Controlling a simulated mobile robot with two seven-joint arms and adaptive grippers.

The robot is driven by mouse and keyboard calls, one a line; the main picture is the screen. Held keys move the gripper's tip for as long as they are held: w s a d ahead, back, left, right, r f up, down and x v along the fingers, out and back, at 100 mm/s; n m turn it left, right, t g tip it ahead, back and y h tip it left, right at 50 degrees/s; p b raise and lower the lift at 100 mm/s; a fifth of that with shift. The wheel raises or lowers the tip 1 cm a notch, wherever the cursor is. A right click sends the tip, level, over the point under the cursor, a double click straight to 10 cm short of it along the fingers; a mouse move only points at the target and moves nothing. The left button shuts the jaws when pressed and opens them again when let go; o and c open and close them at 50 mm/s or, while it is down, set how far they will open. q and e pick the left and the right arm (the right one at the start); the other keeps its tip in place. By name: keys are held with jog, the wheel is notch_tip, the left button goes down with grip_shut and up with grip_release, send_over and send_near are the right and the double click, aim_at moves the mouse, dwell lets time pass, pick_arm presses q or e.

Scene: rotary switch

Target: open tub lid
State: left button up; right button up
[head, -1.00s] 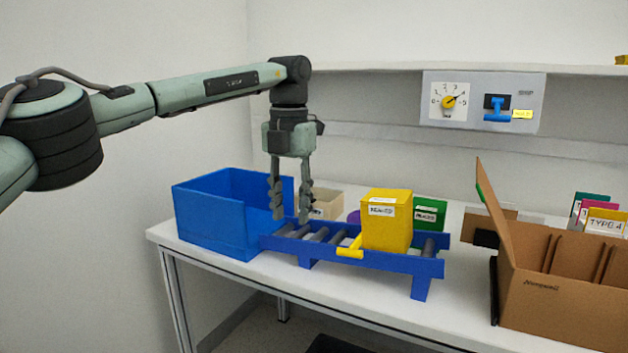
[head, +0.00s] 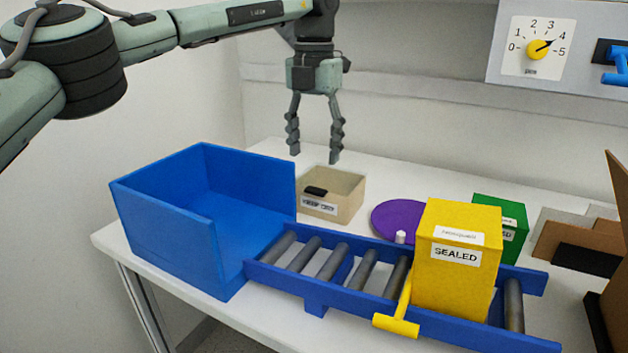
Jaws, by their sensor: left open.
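A round purple disc (head: 392,217), which looks like a tub lid, lies behind the roller conveyor on the white table. The yellow box partly hides its right side, and I cannot tell what is under it. A small white peg (head: 400,237) shows at its front edge; I cannot tell whether it is attached. My left gripper (head: 314,154) is open and empty, pointing down. In the picture it is just above the beige bin and up and left of the purple disc, apart from both. My right gripper is not in view.
A blue conveyor (head: 345,298) carries a yellow box (head: 452,272) labelled SEALED, with a yellow T-handle (head: 396,326) beside it. A blue bin (head: 165,235), a beige bin (head: 345,196) and a green box (head: 510,215) stand around. A dial panel (head: 538,47) is on the wall.

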aim_at(314, 192)
pick_arm(q)
notch_tip(314, 192, down, 6)
jog(key=shift+f, duration=0.6)
jog(key=shift+c, duration=1.3)
jog(key=c, duration=1)
grip_shut()
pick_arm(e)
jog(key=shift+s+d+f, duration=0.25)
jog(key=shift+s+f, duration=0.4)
